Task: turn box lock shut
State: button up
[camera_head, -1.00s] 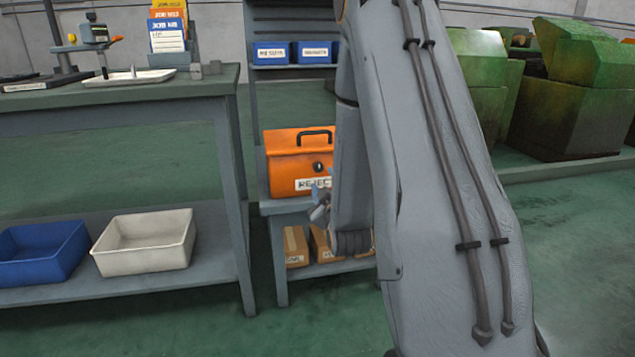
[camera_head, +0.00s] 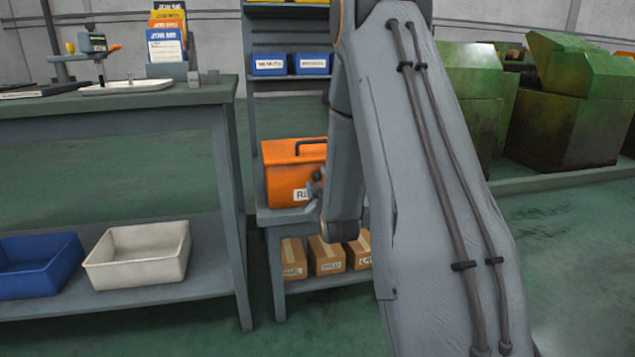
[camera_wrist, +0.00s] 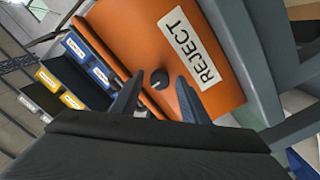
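The orange reject box (camera_head: 284,165) stands on a shelf of the rack, with a black handle on top and a white REJECT label on its front. It fills much of the wrist view (camera_wrist: 225,85), where it looks tilted. Its dark round lock knob (camera_wrist: 159,79) shows there; in the head view my arm hides it. My gripper (camera_head: 315,188) is in front of the box. In the wrist view my gripper (camera_wrist: 160,82) is open, its two blue-grey fingers pointing at the box front with the knob appearing between the tips. I cannot tell whether they touch it.
Cardboard boxes (camera_head: 327,256) sit on the shelf below. Blue bins (camera_head: 270,64) are on a higher rack shelf. A workbench (camera_head: 120,108) with a white tray (camera_head: 140,258) and a blue tray (camera_head: 38,268) stands left. Green machines (camera_head: 570,105) stand right.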

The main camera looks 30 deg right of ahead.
jog(key=c, duration=0.9)
jog(key=shift+m+p, duration=0.3)
jog(key=shift+m, duration=0.1)
jog(key=m+p, duration=0.2)
jog(key=m, duration=0.1)
jog(key=shift+r+m+p, duration=0.1)
jog(key=shift+m+p, duration=0.2)
jog(key=shift+m, duration=0.1)
jog(key=m+p, duration=0.2)
jog(key=m, duration=0.2)
jog(key=shift+s+p, duration=0.1)
jog(key=shift+p, duration=0.25)
jog(key=m+p, duration=0.2)
jog(key=m, duration=0.2)
jog(key=shift+m, duration=0.3)
jog(key=m+p, duration=0.2)
jog(key=m, duration=0.2)
jog(key=shift+y, duration=0.4)
jog(key=shift+m+p, duration=0.3)
jog(key=shift+p, duration=0.05)
